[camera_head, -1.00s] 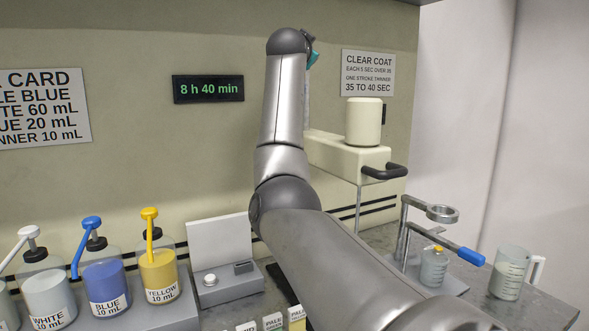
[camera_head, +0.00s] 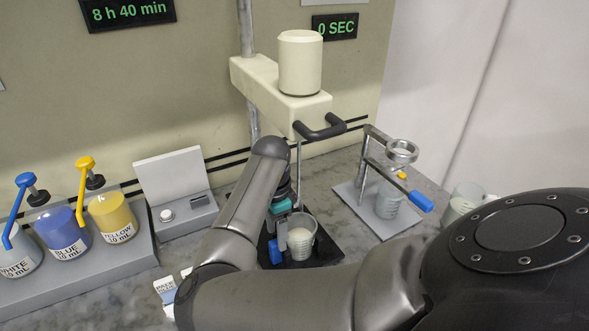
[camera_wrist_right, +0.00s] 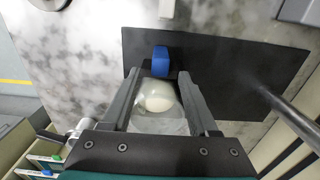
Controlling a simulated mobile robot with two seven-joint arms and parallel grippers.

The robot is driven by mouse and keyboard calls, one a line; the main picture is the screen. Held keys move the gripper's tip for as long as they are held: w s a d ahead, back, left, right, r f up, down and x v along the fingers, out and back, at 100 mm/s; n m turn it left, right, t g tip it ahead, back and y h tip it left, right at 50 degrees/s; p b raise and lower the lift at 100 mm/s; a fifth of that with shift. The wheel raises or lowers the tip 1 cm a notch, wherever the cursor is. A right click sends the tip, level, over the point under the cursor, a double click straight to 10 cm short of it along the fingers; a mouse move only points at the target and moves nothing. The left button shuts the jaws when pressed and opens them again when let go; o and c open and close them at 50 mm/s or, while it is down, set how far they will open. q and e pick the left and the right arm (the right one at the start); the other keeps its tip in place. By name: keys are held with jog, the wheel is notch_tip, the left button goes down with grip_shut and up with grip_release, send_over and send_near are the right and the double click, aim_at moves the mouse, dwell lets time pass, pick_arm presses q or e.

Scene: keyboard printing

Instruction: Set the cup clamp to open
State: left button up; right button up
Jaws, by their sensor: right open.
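The cup clamp shows as a blue tab (camera_head: 276,252) low on the black base of the mixer stand, just left of a clear cup (camera_head: 302,246) holding something white. In the right wrist view the blue tab (camera_wrist_right: 160,60) lies by the fingertips, just beyond the cup (camera_wrist_right: 157,100). My right gripper (camera_head: 284,240) points down beside the cup. Its fingers (camera_wrist_right: 162,72) are apart, with the cup and tab seen between them; I cannot tell whether they touch either. Whether the clamp is open or closed is unclear. My left gripper is out of view.
The cream mixer head (camera_head: 301,65) with a black handle (camera_head: 322,127) overhangs the cup, and a thin rod stands behind it. A ring stand (camera_head: 402,152) with a blue handle is at right. Pump bottles (camera_head: 112,216) and a small scale (camera_head: 184,214) stand left.

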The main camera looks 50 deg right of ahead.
aim_at(276, 252)
jog(key=f+b, duration=0.1)
jog(key=f, duration=0.6)
jog(key=shift+a+f, duration=0.15)
jog(key=shift+a, duration=0.05)
grip_shut()
dwell(1.2)
